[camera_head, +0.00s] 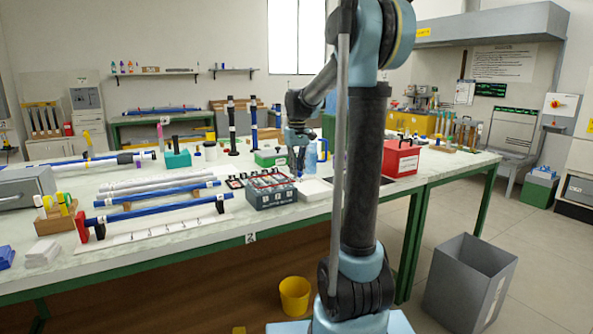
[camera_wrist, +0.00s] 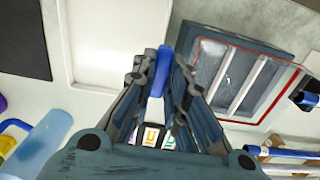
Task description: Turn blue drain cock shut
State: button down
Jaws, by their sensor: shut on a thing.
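The blue drain cock (camera_wrist: 162,70) shows in the wrist view as a short blue bar, lengthwise between my fingertips. My gripper (camera_wrist: 160,76) is shut on it, one finger on each side. The cock is too small there to make out clearly. Its body and outlet are hidden in the wrist view.
A white tray (camera_wrist: 112,45) lies beside the tank, on the cock's side. A light-blue bottle (camera_wrist: 42,140) stands close to my gripper. A red box (camera_head: 401,160) and a green box (camera_head: 268,159) are on the bench (camera_head: 245,226). Blue rods on racks lie to the left.

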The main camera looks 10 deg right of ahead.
jog(key=shift+w, duration=0.1)
jog(key=c, duration=1.6)
grip_release()
